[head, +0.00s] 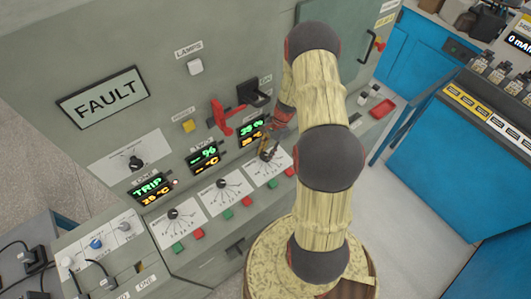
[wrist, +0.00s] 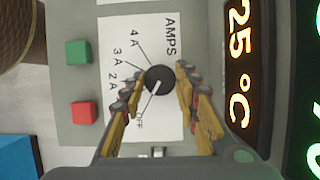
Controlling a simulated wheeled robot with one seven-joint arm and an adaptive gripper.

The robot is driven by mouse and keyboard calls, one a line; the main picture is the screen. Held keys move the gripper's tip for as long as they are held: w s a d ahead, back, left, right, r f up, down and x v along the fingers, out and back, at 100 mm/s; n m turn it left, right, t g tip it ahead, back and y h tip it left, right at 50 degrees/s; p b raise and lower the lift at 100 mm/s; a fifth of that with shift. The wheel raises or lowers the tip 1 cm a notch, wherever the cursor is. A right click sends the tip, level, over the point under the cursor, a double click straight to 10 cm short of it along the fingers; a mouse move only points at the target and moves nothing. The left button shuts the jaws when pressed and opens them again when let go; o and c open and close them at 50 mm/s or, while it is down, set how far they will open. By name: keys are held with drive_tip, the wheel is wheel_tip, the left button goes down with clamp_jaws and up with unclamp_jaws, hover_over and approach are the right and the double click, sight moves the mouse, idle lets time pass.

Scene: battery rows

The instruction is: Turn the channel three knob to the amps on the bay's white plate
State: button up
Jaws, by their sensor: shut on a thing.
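The channel dial plate (wrist: 118,25) is white and marked AMPS, with 4 A, 3 A, 2 A and OFF readable in the wrist view; the fingers hide other marks. Its round black knob (wrist: 160,78) has a white pointer mark slanting down toward the OFF side. My gripper (wrist: 159,82) is shut on this knob, one finger on each side. In the head view my gripper (head: 270,148) is at the rightmost of three dial plates (head: 268,170), partly covering it. I cannot make out a bay's white plate with an amps figure.
Two other dials with black knobs (head: 173,213) (head: 221,183) stand to the left. Green (wrist: 78,52) and red (wrist: 83,112) buttons sit beside the held dial. A red lever (head: 222,120) is above it. The left display (head: 150,188) reads TRIP; a sign (head: 104,97) reads FAULT.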

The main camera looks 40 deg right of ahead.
drive_tip(key=c, duration=0.5)
drive_tip(key=shift+m, duration=0.4)
drive_tip(key=shift+s+m+t+h+b, duration=0.15)
drive_tip(key=shift+m+t+b, duration=0.35)
drive_tip(key=shift+m, duration=0.7)
drive_tip(key=shift+w+m+t+h+b, duration=0.1)
drive_tip(key=shift+m+t+h+b, duration=0.15)
drive_tip(key=shift+m+t, duration=0.65)
drive_tip(key=shift+m+g, duration=0.3)
drive_tip(key=shift+m, duration=0.2)
drive_tip(key=o, duration=1.2)
drive_tip(key=shift+c, duration=0.2)
drive_tip(key=shift+s, duration=0.1)
